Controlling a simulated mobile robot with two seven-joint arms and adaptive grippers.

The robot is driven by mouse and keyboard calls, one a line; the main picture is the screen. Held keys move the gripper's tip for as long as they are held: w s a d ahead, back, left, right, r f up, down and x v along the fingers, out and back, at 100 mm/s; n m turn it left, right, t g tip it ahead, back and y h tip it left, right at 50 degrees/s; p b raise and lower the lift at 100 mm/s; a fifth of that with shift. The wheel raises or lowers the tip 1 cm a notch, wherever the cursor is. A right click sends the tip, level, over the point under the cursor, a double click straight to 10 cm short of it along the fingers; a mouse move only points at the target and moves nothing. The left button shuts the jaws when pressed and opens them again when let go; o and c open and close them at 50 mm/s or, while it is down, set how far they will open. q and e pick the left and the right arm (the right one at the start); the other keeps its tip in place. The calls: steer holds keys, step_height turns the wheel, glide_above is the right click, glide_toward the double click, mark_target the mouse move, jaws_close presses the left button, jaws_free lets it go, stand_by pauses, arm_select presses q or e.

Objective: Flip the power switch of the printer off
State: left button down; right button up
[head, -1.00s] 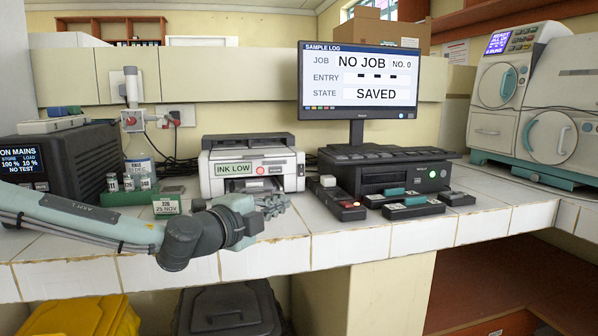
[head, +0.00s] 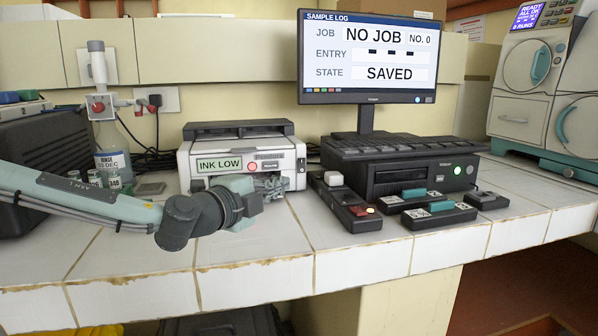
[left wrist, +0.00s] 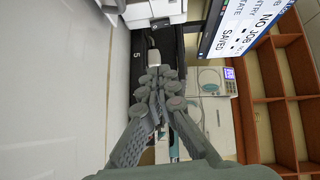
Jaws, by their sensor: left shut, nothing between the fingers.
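The printer (head: 235,130) is a white and dark box at the back of the tiled counter, with an "INK LOW" display (head: 218,164) on its front. A small red round button or light (head: 251,167) shows beside the display. I cannot tell which part is the power switch. My left gripper (head: 276,184) is shut and empty in front of the printer's lower right front, covering part of it; contact cannot be told. In the left wrist view the closed fingers (left wrist: 160,82) point toward a dark unit, with the white printer (left wrist: 155,10) at the top edge. My right gripper is not in view.
Right of the printer stand a black switch box (head: 342,198) with a lit red button, a black unit (head: 405,165) under a keyboard, and a monitor (head: 368,55). Bottles (head: 113,165) stand left. The counter front (head: 270,245) is clear.

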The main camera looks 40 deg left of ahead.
mark_target(302, 166)
arm_select(q)
steer(key=shift+w, duration=0.1)
steer(key=shift+w+f, duration=0.15)
steer(key=shift+w, duration=0.45)
steer(key=w, duration=0.4)
steer(key=shift+a, duration=0.3)
steer(key=w+p, duration=0.4)
steer(key=shift+w+a+p, duration=0.1)
steer(key=shift+w+p, duration=0.1)
steer(key=shift+p, duration=0.1)
steer(key=shift+w+a+f, duration=0.25)
steer(key=shift+w+a, duration=0.3)
steer(key=shift+a, duration=0.05)
steer(key=shift+w+a+f, duration=0.2)
steer(key=shift+w+a, duration=0.65)
steer(key=shift+a, duration=0.05)
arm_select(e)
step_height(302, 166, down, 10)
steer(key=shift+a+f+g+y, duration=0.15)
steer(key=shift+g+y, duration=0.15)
arm_select(q)
steer(key=shift+f, duration=0.2)
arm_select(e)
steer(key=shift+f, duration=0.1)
